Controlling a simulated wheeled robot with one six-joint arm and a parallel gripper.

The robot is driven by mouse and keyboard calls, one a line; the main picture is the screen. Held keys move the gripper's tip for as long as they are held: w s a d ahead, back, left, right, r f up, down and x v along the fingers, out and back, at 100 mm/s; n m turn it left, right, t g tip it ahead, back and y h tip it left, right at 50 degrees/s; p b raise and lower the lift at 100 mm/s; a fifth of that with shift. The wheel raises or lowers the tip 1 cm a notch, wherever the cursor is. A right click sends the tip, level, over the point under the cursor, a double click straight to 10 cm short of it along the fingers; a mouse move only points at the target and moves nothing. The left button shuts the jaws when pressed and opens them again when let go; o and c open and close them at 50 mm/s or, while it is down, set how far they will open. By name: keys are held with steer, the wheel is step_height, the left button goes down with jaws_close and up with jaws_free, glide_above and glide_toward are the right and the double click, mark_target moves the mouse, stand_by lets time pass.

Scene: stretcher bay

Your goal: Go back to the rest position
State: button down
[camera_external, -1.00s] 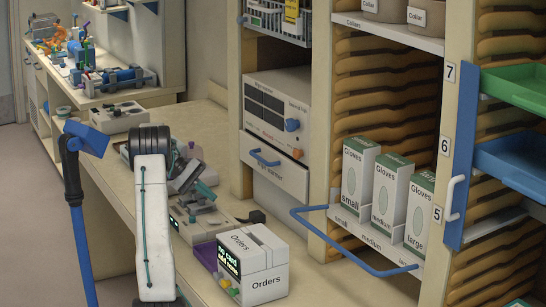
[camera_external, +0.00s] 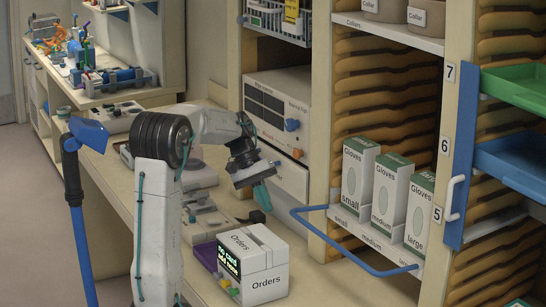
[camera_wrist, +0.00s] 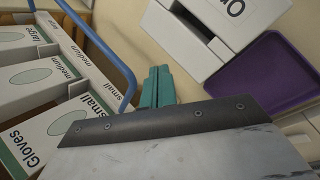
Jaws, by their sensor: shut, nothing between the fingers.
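My gripper (camera_external: 262,197) hangs at the end of my arm above the bench, a little above and behind the Orders box (camera_external: 262,262). Its teal fingers are together and hold nothing. In the wrist view my gripper (camera_wrist: 160,70) points between the glove boxes on the left and the Orders box (camera_wrist: 195,42) at the top. The fingers look apart from both, with pale bench beyond them.
A blue rail (camera_external: 335,245) juts out in front of the shelf with the glove boxes (camera_external: 388,190). A warmer unit (camera_external: 277,115) stands behind my arm. A purple tray (camera_wrist: 270,75) lies beside the Orders box. A blue-headed pole (camera_external: 75,185) stands at the left.

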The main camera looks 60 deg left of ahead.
steer(key=s+d+m, duration=0.1)
steer(key=d, duration=0.2)
steer(key=s+d, duration=0.2)
steer(key=d, duration=0.1)
steer(key=s+d+r+m+g+y, duration=0.1)
steer(key=d, duration=0.3)
steer(key=shift+s+d+r+m, duration=0.1)
steer(key=shift+s+m, duration=0.1)
steer(key=shift+m, duration=0.1)
steer(key=s+d+f+m+y, duration=0.2)
steer(key=s+d+f+m, duration=0.1)
steer(key=s+d, duration=0.3)
steer(key=s+d+f+m+y, duration=0.2)
steer(key=s+d, duration=0.4)
steer(key=s, duration=0.5)
steer(key=shift+s+d+f+m+y, duration=0.2)
steer(key=shift+s+f+m+y, duration=0.15)
steer(key=shift+f+m, duration=0.4)
steer(key=shift+r, duration=0.15)
